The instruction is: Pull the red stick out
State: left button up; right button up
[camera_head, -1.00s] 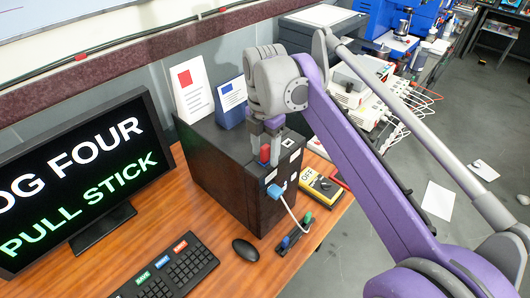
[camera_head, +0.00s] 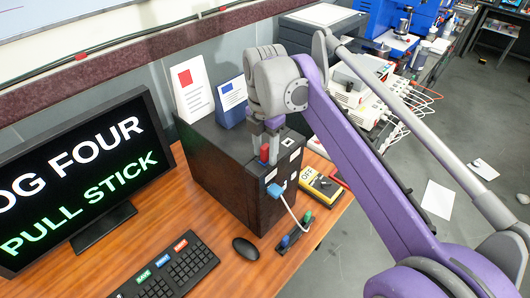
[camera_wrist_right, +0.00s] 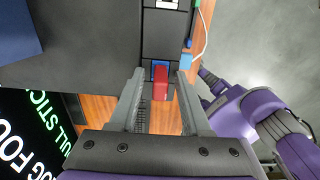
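The red stick (camera_head: 264,153) sits at the front top edge of a black box (camera_head: 222,168), with blue at its base in the right wrist view. My right gripper (camera_head: 265,146) is over that edge, fingers pointing down. In the right wrist view the red stick (camera_wrist_right: 162,86) lies between the two fingers of my right gripper (camera_wrist_right: 161,82), with a gap on each side, so the gripper looks open around it and not closed on it. My left gripper is in neither view.
A monitor (camera_head: 80,185) reading "PULL STICK" and a keyboard (camera_head: 170,270) are at the left. Two cards stand behind the gripper.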

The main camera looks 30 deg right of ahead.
aim_at(265, 146)
grip_shut()
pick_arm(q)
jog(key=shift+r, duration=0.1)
pick_arm(e)
jog(key=shift+r, duration=0.1)
dwell(1.1)
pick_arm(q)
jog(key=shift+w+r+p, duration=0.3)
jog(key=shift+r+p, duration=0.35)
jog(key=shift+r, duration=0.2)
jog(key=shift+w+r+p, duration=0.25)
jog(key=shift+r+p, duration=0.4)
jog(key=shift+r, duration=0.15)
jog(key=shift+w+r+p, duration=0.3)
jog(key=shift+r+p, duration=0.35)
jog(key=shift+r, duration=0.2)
pick_arm(e)
jog(key=shift+r, duration=2.95)
